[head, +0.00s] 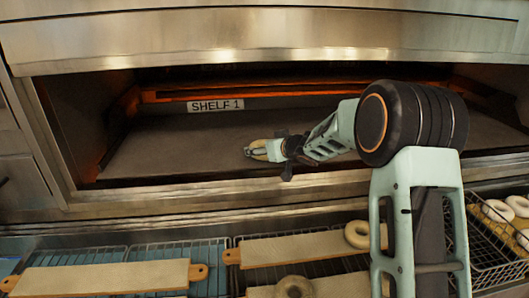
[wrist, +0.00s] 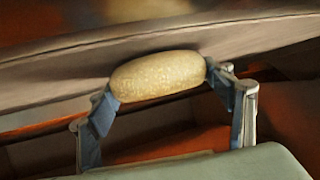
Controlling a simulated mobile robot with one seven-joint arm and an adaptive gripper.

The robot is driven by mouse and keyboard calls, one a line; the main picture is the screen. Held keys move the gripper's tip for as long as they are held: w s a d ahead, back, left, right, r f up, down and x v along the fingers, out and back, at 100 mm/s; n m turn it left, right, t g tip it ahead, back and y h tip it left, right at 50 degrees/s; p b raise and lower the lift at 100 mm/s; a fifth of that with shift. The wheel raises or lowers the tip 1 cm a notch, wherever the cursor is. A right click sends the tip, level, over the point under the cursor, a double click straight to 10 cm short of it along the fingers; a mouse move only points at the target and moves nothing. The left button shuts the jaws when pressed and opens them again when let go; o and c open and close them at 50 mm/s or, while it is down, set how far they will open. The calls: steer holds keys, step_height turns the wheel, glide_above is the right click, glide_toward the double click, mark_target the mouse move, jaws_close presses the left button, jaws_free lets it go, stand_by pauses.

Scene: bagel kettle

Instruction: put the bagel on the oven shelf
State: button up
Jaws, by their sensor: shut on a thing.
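The bagel (wrist: 158,76) is pale with a speckled top and sits between the two fingers of my gripper (wrist: 166,90), which is shut on it. In the head view the bagel (head: 257,150) shows in part at the end of my gripper (head: 268,150), inside the oven opening. The oven shelf (head: 190,150) is a flat grey-brown surface below the label "SHELF 1". The bagel is over the middle of the shelf. I cannot tell whether it touches the surface.
The oven's front sill (head: 200,198) runs along the bottom of the opening, with a metal hood (head: 260,45) above. Wooden boards (head: 100,277) lie on wire racks in front, some with bagels. A wire basket (head: 490,245) of bagels stands at right. The shelf's left side is clear.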

steer(key=shift+f, duration=0.15)
steer(key=shift+f, duration=0.15)
steer(key=o, duration=1.2)
steer(key=shift+s+d+r, duration=0.15)
steer(key=shift+s+r, duration=0.05)
steer(key=shift+r, duration=0.15)
steer(key=v, duration=1.1)
steer(key=shift+s+d+r+p, duration=0.1)
steer(key=shift+s+p, duration=0.15)
steer(key=shift+p, duration=0.05)
